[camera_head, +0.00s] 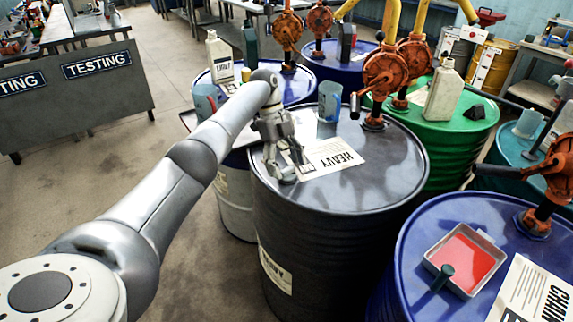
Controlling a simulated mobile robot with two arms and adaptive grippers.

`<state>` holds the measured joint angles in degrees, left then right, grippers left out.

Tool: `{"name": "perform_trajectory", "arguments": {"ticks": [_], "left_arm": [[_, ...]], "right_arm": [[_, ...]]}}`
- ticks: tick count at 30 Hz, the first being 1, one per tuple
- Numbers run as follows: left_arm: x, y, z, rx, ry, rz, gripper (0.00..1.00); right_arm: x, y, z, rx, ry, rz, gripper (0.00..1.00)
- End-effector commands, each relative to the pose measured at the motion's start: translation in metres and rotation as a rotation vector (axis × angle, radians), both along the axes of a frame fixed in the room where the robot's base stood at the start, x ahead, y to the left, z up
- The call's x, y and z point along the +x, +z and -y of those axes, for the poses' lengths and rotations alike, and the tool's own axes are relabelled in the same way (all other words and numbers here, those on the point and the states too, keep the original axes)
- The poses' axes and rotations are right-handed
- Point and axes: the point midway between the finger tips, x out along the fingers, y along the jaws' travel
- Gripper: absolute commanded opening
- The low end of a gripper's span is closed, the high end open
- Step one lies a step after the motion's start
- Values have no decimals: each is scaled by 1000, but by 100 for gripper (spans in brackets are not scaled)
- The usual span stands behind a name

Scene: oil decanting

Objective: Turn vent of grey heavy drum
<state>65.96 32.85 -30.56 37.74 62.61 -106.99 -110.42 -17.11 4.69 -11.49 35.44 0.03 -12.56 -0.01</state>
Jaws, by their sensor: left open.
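The grey heavy drum (385,180) stands upright in the middle of the view, with a white sheet marked HEAVY (340,157) on its lid. My left gripper (286,166) is open and points down at the left part of this lid, beside the sheet's left edge. Its fingers are close to the lid; I cannot tell whether they touch it. I cannot make out the vent; the gripper covers that part of the lid. My right gripper is not in view.
An orange pump (385,75) and a blue cup (330,101) stand on the grey drum's lid. Blue drums (425,235) and a green drum (470,127) crowd around it. A tray of red liquid (466,259) sits at lower right. The floor at left is clear.

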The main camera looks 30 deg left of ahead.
Motion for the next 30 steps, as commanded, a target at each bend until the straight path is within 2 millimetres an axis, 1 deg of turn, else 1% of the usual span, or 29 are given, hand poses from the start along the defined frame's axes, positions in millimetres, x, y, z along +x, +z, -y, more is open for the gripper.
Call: {"name": "perform_trajectory", "arguments": {"ticks": [6,9,12,15,18,30], "left_arm": [[5,34,-13,-1,2,4,68],[6,48,-18,-1,2,4,68],[7,57,-22,-1,1,2,68],[7,63,-24,0,-1,1,68],[7,64,-25,0,-1,-1,68],[7,65,-25,0,-1,0,68]], "right_arm": [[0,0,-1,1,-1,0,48],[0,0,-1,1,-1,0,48],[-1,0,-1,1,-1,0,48],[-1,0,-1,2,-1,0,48],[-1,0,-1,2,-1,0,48],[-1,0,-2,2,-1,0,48]]}}
